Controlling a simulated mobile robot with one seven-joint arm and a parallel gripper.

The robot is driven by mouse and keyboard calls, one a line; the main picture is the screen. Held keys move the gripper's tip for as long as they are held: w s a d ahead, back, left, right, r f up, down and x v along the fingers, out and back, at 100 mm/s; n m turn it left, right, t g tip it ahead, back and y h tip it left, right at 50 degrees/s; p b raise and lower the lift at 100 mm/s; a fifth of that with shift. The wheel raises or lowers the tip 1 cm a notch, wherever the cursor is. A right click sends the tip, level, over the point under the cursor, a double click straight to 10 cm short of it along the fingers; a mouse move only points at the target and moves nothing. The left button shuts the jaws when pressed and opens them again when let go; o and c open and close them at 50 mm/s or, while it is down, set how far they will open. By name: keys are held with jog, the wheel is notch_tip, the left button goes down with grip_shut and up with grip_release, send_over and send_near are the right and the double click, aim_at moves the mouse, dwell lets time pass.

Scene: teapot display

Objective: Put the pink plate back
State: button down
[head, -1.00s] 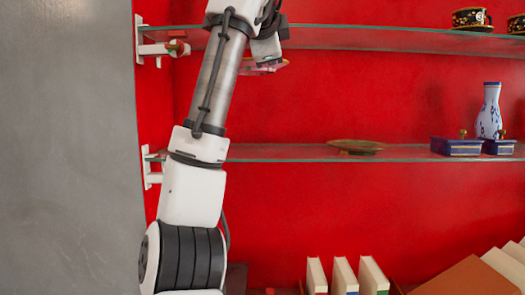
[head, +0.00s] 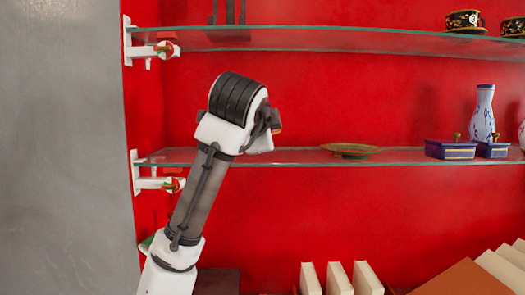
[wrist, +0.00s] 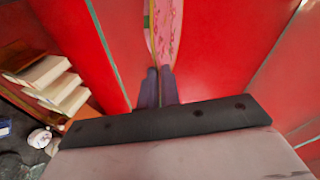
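The pink plate (wrist: 168,28) shows nearly edge-on at the top of the wrist view, with a patterned pink face and a pale greenish rim. My gripper (wrist: 158,75) has its two dark fingers close together on the plate's near edge, one on each side. The plate appears held upright in line with the fingers. In the head view my arm stands in front of the shelves at the left, and neither the fingers nor the pink plate can be made out there.
A green-brown plate (head: 351,149) lies on the middle glass shelf (head: 300,157). Blue boxes (head: 450,149) and a vase (head: 483,112) stand to its right. Dark upright posts (head: 229,14) stand on the upper glass shelf (head: 320,40). Books (head: 340,279) are below. The middle shelf's centre-left is clear.

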notch_tip(320, 180, down, 4)
jog(key=shift+f+p, duration=0.15)
jog(key=shift+p, duration=0.2)
jog(key=c, duration=1.6)
grip_release()
jog(key=b+v, duration=0.5)
jog(key=v, duration=0.7)
jog(key=shift+s+d+f, duration=0.1)
